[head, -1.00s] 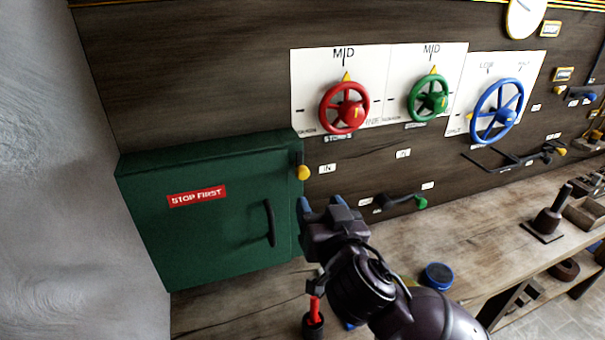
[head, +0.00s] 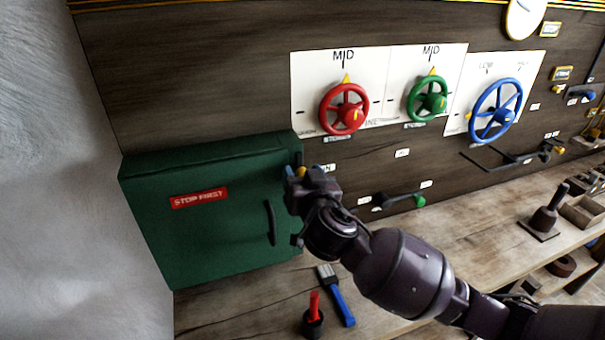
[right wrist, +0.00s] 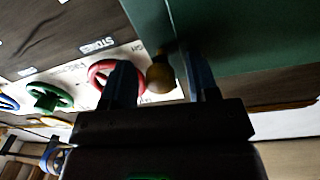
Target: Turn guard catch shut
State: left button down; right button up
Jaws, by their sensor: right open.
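The green guard box (head: 200,250) with a "STOP FIRST" label and a dark handle (head: 271,222) is closed flush against the wall. The guard catch has a yellow knob (head: 301,171) at the box's upper right edge; it also shows in the right wrist view (right wrist: 160,76). My right gripper (head: 304,172) is open at the catch. In the right wrist view its blue fingertips (right wrist: 160,82) stand either side of the knob, with a gap visible. The gripper hides most of the catch in the head view. My left gripper is out of view.
Red (head: 344,108), green (head: 428,98) and blue (head: 496,110) handwheels are on the wall to the right. A green-knobbed lever (head: 418,201) sits below them.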

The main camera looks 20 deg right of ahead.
jog(key=c, duration=0.9)
